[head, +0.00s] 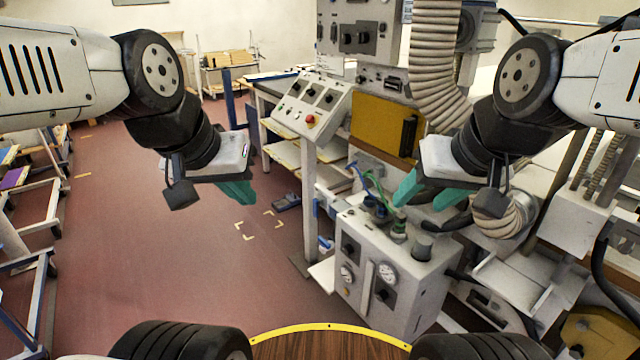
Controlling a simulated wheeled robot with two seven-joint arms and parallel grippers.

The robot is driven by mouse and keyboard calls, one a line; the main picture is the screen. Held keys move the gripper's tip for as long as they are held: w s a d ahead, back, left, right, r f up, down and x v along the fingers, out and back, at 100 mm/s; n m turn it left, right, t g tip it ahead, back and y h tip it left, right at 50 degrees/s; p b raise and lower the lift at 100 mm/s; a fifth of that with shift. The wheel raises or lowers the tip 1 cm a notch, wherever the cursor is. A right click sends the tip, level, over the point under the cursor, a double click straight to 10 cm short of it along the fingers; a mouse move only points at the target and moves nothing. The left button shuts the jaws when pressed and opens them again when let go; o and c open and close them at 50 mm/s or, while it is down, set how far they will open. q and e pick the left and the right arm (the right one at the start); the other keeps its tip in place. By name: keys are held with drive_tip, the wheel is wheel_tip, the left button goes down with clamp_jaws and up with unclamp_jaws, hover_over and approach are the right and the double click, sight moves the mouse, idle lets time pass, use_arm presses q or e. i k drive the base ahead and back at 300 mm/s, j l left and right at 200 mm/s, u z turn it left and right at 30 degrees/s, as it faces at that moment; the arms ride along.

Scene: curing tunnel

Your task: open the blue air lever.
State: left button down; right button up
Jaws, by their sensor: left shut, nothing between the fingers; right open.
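A thin blue part (358,174), which looks like the blue air lever, stands up from the top of a grey control box (403,322) with gauges. A green part stands beside it. The blue part is slim and small, so its exact setting is hard to tell. My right gripper (424,194), with teal fingers, is open and empty, just to the right of the blue and green parts and above the box top. My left gripper (241,192) is shut and empty, over the floor to the left of the box.
A sloped control panel (312,105) with a red button stands behind the box. A large ribbed hose (434,50) hangs at the back right, near my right arm. A mustard-yellow panel (381,128) is behind the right gripper. The red floor (130,240) at the left is clear.

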sight(315, 201)
drive_tip(key=i+j+z, duration=0.1)
drive_tip(key=z, duration=0.4)
drive_tip(key=i+j+z, duration=0.25)
drive_tip(key=z, duration=0.2)
